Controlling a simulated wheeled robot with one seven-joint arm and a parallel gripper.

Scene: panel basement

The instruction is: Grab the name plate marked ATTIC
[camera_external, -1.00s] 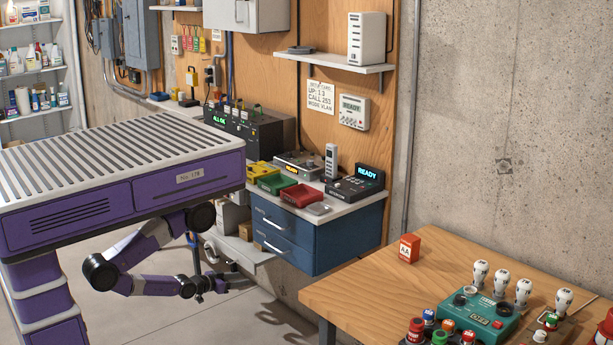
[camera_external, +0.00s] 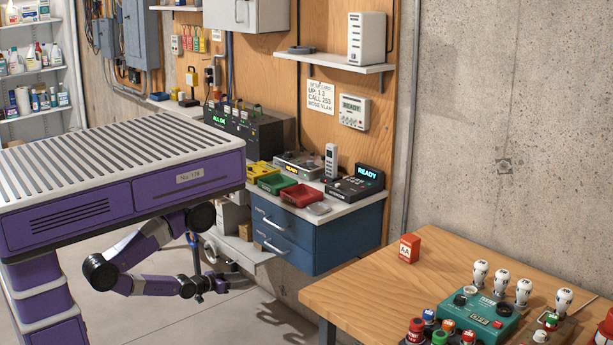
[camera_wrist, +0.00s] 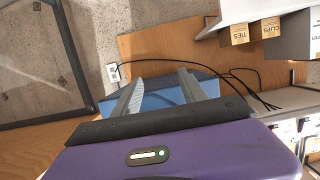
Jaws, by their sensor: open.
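I cannot make out a name plate marked ATTIC in either view. My gripper (camera_external: 203,288) hangs low at the end of my folded arm in the external view, left of the blue drawer unit and below the counter top. In the wrist view my gripper (camera_wrist: 160,90) has its two grey fingers apart, with nothing held between them. A blue surface (camera_wrist: 160,102) shows behind the fingers; I cannot tell what it is.
A white-topped counter with blue drawers (camera_external: 290,242) holds several trays and devices. Coloured tags (camera_external: 195,45) hang on the wooden panel. A wooden table (camera_external: 345,288) stands at front right. The wrist view shows TIES (camera_wrist: 238,36) and CLIPS (camera_wrist: 271,30) boxes and black cables (camera_wrist: 252,92).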

